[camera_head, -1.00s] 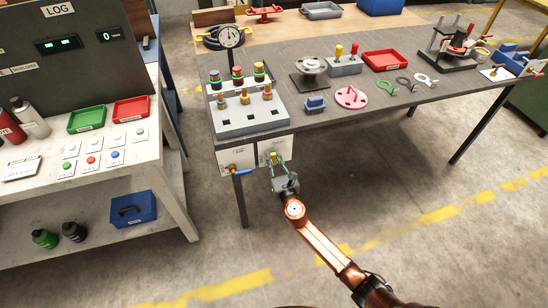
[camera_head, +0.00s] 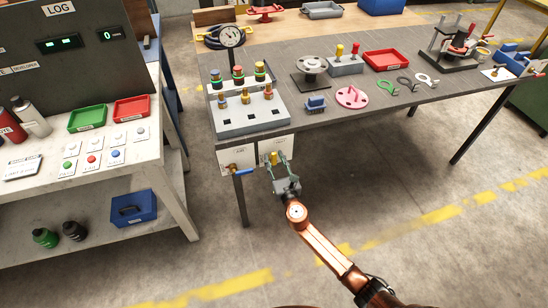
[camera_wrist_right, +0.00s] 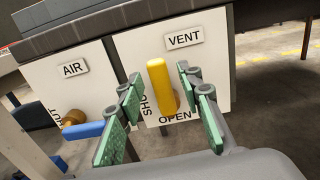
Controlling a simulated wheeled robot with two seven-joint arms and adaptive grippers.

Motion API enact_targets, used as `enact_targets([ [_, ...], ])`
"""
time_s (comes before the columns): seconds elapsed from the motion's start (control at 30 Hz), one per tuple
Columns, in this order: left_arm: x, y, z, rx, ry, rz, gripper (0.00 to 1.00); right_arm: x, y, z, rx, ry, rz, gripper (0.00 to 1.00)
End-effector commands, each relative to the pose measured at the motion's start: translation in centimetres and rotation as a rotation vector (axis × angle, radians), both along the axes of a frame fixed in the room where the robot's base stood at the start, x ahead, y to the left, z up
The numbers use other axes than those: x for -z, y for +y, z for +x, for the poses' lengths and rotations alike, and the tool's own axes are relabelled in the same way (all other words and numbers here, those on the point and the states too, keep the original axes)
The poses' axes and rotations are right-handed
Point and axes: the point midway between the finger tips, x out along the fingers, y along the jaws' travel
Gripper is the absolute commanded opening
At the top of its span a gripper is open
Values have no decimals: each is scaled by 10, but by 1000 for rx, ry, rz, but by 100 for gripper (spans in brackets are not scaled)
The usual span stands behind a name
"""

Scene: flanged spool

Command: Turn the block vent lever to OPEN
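The yellow vent lever (camera_wrist_right: 160,85) stands upright in front of a white panel below the VENT label (camera_wrist_right: 184,39). The OPEN marking (camera_wrist_right: 174,117) is under it, and a partly hidden SHUT marking is at its left. The lever also shows in the head view (camera_head: 274,158). My right gripper (camera_wrist_right: 158,115) is open, its green-padded fingers on either side of the lever. Gaps show between pads and lever in this view. In the head view my right gripper (camera_head: 281,172) is at the front of the panel, below the table edge. My left gripper is not in view.
A blue air lever (camera_wrist_right: 88,129) with a brass fitting is left of the vent lever, below the AIR label (camera_wrist_right: 74,68). The grey table (camera_head: 400,107) overhangs the panels. The floor in front is clear.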

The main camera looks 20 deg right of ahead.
Motion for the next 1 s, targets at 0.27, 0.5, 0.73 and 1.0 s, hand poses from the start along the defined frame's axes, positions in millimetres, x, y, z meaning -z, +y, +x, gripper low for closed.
enact_targets([
  [0.27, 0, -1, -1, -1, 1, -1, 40, 2, 4, -57, 0, 3, 1, 33],
  [0.5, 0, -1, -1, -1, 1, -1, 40, 1, 6, -96, 1, 2, 0, 33],
  [0.73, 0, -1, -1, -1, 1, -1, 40, 0, 8, -108, 0, 1, -1, 33],
  [1.0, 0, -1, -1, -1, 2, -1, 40, 0, 8, -108, 0, 1, -1, 33],
])
